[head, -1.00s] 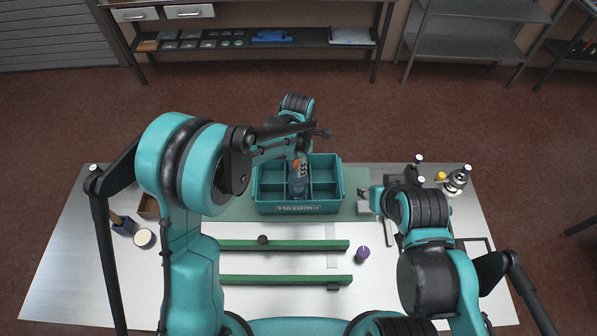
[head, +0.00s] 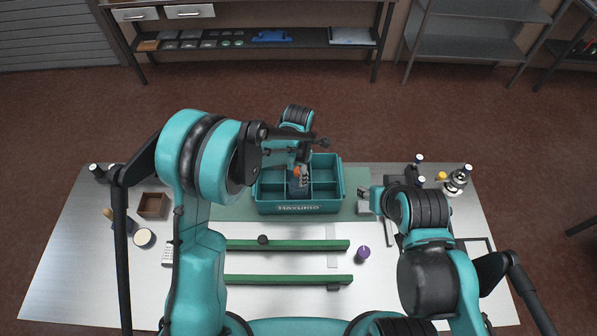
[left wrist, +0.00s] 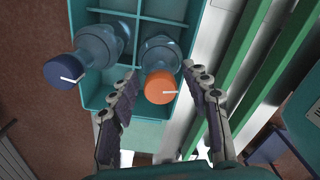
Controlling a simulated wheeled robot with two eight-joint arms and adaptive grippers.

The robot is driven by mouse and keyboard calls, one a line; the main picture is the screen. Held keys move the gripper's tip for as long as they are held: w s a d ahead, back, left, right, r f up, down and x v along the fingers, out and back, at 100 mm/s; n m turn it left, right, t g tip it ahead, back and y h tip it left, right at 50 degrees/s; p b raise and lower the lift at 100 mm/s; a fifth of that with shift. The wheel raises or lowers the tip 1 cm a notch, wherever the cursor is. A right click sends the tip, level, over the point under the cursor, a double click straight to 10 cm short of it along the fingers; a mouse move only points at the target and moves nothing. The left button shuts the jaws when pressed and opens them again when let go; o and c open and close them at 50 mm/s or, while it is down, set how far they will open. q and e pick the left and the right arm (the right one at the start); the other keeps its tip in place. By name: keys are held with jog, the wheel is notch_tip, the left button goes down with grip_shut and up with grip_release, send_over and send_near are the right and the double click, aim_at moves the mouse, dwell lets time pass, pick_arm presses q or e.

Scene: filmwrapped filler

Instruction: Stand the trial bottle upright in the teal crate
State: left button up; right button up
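The teal crate (head: 330,207) stands on the table's far middle, divided into compartments. A clear bluish bottle with an orange cap (left wrist: 160,88) stands in a crate compartment; its cap also shows in the head view (head: 297,171). A similar bottle with a dark blue cap (left wrist: 60,70) is beside it in the left wrist view. Which is the trial bottle, I cannot tell. My left gripper (left wrist: 164,78) is over the crate, its fingers spread on either side of the orange cap with gaps visible. My right gripper (head: 364,200) is right of the crate, too small to read.
Two green rails (head: 290,245) lie across the table in front of the crate, with a purple-capped item (head: 363,253) at their right. A brown box (head: 152,205) and a round white-topped container (head: 144,238) are at left. A metal item (head: 457,180) stands far right.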

pick_arm(q)
jog(key=shift+r, duration=0.55)
notch_tip(320, 180, up, 12)
jog(key=f, duration=0.1)
jog(key=s+a+r+m+t, duration=0.2)
jog(key=s+a+r+m, duration=0.2)
jog(key=a+r+m, duration=0.25)
jog(key=s+a+r+m+t, duration=0.1)
jog(key=s+a+m+t, duration=0.4)
jog(key=s+a+m, duration=0.6)
jog(key=s+m, duration=0.2)
jog(key=m, duration=0.3)
jog(key=shift+s+a, duration=0.15)
jog(key=shift+s, duration=0.15)
jog(key=shift+s, duration=0.15)
